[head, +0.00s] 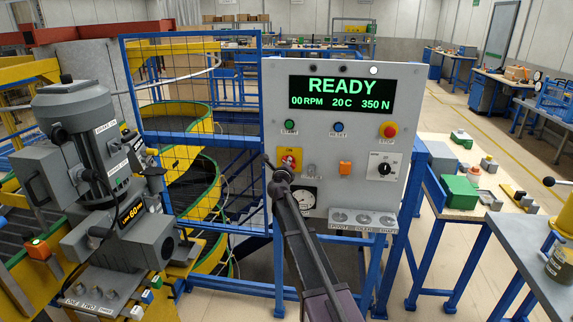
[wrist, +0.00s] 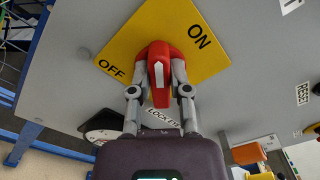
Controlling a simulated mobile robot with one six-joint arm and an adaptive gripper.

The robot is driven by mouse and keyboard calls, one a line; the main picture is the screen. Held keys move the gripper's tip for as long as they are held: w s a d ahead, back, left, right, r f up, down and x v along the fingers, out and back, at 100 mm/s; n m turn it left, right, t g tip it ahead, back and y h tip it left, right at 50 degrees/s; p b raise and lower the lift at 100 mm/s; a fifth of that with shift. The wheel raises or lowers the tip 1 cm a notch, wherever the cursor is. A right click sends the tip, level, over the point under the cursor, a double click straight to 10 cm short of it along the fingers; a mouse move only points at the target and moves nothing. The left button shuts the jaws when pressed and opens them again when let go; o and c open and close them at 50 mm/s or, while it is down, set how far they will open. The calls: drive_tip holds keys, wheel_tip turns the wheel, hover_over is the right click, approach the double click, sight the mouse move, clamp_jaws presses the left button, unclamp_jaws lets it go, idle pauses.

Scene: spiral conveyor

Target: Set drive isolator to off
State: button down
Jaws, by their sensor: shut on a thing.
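The drive isolator is a red rotary handle (wrist: 160,62) on a yellow plate (wrist: 190,22) marked OFF and ON. In the wrist view, OFF is to the handle's left and ON to its upper right. The white mark on the handle points up in that view, between the two words. My gripper (wrist: 158,78) is shut on the red handle, one finger on each side. In the head view the yellow plate (head: 296,153) sits at the left of the grey panel, and my gripper (head: 282,172) partly hides the handle.
The panel (head: 335,208) carries a READY display (head: 342,94), a green start button (head: 290,125), a red stop button (head: 389,130) and a speed knob (head: 384,169). A gauge (head: 303,198) lies just below the isolator, close to my arm. A grey motor unit (head: 85,130) stands left.

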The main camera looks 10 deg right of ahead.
drive_tip(key=n, duration=0.3)
drive_tip(key=shift+w+n, duration=0.15)
drive_tip(key=shift+n, duration=0.15)
drive_tip(key=n, duration=0.4)
drive_tip(key=shift+a+f, duration=0.1)
drive_tip(key=shift+f, duration=0.05)
drive_tip(key=c, duration=0.6)
unclamp_jaws()
drive_tip(key=v, duration=1.2)
